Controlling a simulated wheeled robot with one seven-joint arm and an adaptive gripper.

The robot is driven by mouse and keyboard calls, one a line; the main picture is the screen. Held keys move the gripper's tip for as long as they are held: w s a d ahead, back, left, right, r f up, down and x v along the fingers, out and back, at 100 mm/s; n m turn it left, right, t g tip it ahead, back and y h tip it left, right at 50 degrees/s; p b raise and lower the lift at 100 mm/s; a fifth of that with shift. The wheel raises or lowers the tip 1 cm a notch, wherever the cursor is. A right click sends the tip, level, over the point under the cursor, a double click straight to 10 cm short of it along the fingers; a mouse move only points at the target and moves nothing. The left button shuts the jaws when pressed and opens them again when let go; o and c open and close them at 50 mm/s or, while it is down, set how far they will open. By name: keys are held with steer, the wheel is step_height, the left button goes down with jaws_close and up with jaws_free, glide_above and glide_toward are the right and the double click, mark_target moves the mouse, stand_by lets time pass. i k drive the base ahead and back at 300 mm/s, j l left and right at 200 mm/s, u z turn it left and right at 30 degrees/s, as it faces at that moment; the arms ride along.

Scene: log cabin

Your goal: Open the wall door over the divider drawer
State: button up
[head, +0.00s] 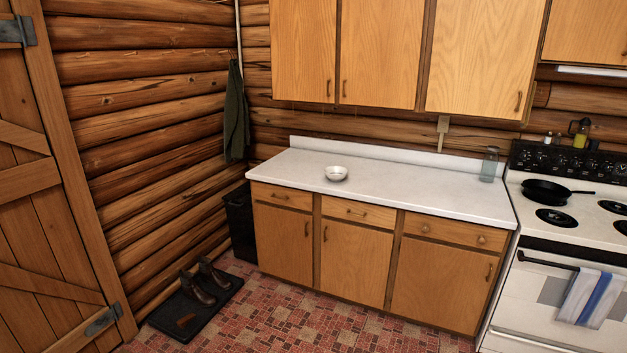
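Three wooden wall doors hang above the counter in the head view, all shut: a left door (302,45), a middle door (380,50) and a right door (480,55). The left and middle doors have handles near their shared edge; the right door's handle is at its lower right. Below the counter are a left drawer (283,196), a middle drawer (357,212) and a wider right drawer (452,231) with two knobs. All three drawers are shut, so I cannot tell which holds a divider. My gripper is not in view.
A white counter (420,190) holds a bowl (336,173) and a glass jar (489,164). A stove (560,260) with a black pan (546,190) stands at right. Boots (205,281) on a mat and a black bin (241,222) are at left. The tiled floor (300,325) in front is clear.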

mark_target(381, 40)
steer(key=i+u, duration=0.2)
steer(key=i, duration=2.15)
